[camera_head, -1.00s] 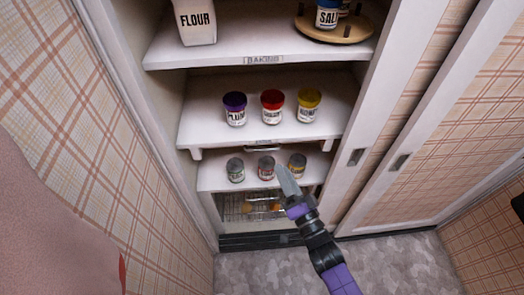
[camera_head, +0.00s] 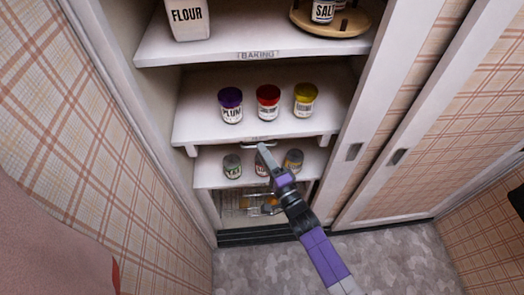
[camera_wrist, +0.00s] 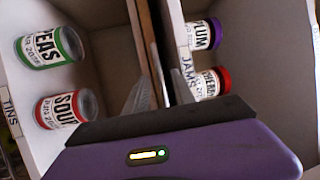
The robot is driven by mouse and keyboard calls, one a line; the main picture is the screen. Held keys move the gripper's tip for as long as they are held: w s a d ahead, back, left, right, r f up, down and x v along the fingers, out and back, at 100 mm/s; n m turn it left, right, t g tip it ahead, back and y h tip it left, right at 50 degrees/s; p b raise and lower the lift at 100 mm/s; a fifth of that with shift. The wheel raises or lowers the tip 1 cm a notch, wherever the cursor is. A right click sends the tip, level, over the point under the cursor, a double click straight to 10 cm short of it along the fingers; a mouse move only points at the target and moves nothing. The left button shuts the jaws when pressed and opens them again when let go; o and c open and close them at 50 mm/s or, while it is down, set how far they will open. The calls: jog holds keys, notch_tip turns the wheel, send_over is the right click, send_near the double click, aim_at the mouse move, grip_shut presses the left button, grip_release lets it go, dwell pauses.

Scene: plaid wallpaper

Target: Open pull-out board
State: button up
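The pull-out board shows in the wrist view as a brown wooden edge (camera_wrist: 144,40) beside the jams shelf. In the head view its metal handle (camera_head: 256,140) sits just under the jams shelf's front edge, partly hidden by my gripper. My gripper (camera_head: 264,150) is at the handle, in front of the gap between the jams shelf and the tins shelf.
The jams shelf (camera_head: 200,128) holds a plum, a red-lidded and a yellow-lidded jar. The tins shelf (camera_head: 208,178) below holds several tins close to my gripper. A wire basket (camera_head: 232,203) is lower down. Sliding doors (camera_head: 400,150) stand at right; plaid wall at left.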

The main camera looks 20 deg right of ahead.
jog(key=shift+w+r, duration=0.1)
jog(key=shift+w, duration=0.4)
jog(key=shift+c, duration=0.2)
grip_shut()
jog(key=shift+s, duration=0.1)
dwell(0.9)
